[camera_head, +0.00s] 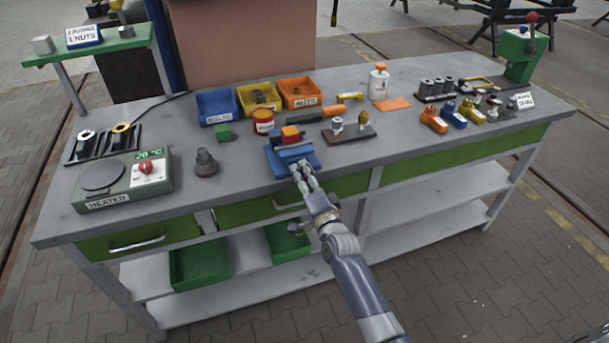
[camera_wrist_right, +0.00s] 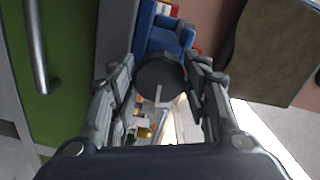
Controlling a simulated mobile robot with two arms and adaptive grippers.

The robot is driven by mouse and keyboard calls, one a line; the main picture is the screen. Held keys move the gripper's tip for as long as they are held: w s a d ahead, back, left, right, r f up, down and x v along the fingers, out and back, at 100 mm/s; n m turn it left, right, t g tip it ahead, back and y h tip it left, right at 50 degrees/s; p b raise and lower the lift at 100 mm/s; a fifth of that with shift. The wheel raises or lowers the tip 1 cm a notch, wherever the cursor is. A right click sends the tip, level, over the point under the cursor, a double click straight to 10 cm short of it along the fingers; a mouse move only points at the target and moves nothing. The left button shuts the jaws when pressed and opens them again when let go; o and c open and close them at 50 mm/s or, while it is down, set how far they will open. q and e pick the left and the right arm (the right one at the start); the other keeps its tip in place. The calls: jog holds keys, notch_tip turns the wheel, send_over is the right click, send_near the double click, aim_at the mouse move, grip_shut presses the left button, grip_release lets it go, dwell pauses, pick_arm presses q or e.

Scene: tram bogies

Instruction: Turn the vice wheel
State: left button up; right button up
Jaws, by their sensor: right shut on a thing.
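The blue vice (camera_head: 280,160) stands at the front edge of the workbench in the head view, with a red and yellow piece (camera_head: 291,134) at its jaws. My right gripper (camera_head: 301,170) reaches up to the vice's front side. In the right wrist view the vice's blue body (camera_wrist_right: 165,38) shows at the top. The dark round vice wheel (camera_wrist_right: 158,76) sits between the two fingers of my right gripper (camera_wrist_right: 162,88), which is shut on it. In the head view the gripper largely hides the wheel. My left gripper is not in view.
A drawer handle (camera_wrist_right: 36,50) is close by in the wrist view.

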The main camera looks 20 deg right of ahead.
jog(key=n+p, duration=0.1)
jog(key=n, duration=0.3)
jog(key=shift+n, duration=0.3)
jog(key=n, duration=0.4)
jog(key=shift+n+p, duration=0.3)
jog(key=n, duration=0.4)
jog(key=shift+d+f+n, duration=0.1)
jog(key=shift+n, duration=0.2)
jog(key=n, duration=0.3)
jog(key=shift+n, duration=0.3)
jog(key=m+p, duration=0.1)
jog(key=m, duration=0.9)
jog(key=m+p, duration=0.1)
jog(key=m, duration=1.9)
jog(key=shift+r+m+p, duration=0.35)
jog(key=shift+m+p, duration=0.05)
